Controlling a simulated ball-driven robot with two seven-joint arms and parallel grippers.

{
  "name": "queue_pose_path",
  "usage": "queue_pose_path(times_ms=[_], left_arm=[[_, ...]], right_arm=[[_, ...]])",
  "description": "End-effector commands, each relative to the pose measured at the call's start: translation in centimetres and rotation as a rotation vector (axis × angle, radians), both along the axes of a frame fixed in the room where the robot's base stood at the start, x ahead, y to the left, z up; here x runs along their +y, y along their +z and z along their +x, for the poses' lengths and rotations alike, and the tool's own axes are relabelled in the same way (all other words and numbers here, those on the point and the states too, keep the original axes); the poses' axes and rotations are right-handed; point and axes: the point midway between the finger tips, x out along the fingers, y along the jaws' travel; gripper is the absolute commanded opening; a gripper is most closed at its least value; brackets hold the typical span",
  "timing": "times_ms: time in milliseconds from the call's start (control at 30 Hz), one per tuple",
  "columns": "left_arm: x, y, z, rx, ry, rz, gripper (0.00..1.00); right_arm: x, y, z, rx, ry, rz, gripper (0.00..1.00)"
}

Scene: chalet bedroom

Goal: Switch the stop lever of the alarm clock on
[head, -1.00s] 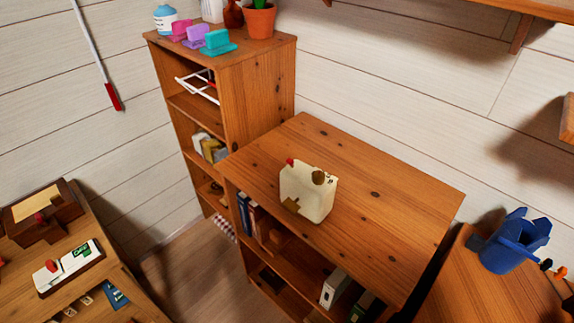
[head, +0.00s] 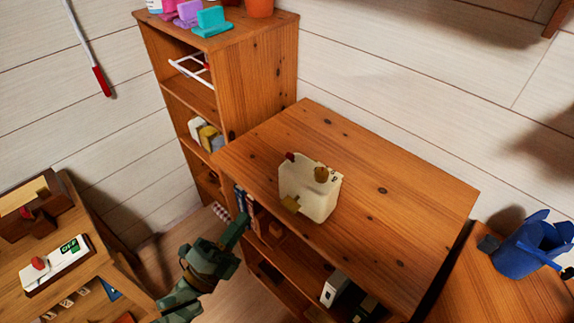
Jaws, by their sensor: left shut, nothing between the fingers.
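A cream box-shaped device (head: 312,194), which seems to be the alarm clock, stands on top of the low wooden bookcase (head: 400,205). It has a small red part (head: 290,157) on its top left, a brown knob (head: 321,174) on top and a tan tab (head: 291,204) low on its front left. I cannot tell for sure which part is the stop lever. My left gripper (head: 241,222) is shut and empty. It is in front of the bookcase, lower left of the device and apart from it. My right gripper is not in view.
A taller shelf (head: 262,85) stands behind on the left. A desk at lower left holds a white unit (head: 58,262) with a red button and a green label. The bookcase top around the device is clear.

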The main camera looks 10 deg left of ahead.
Motion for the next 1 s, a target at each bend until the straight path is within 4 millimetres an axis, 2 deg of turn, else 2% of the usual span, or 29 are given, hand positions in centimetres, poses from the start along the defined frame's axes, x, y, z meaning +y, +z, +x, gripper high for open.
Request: queue_pose_path(times_ms=[400, 567, 733, 1000], left_arm=[[0.0, 0.2, -0.2, -0.047, 0.024, 0.051, 0.00], [-0.3, 0.5, 0.3, -0.048, 0.025, 0.050, 0.00], [-1.4, 1.6, 2.4, -0.049, 0.024, 0.047, 0.00], [-3.9, 4.0, 7.1, -0.049, 0.024, 0.048, 0.00]], right_arm=[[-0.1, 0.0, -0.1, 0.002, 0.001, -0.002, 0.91], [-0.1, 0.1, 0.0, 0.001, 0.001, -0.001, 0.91], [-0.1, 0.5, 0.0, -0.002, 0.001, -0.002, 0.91], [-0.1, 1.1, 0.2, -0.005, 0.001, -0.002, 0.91]])
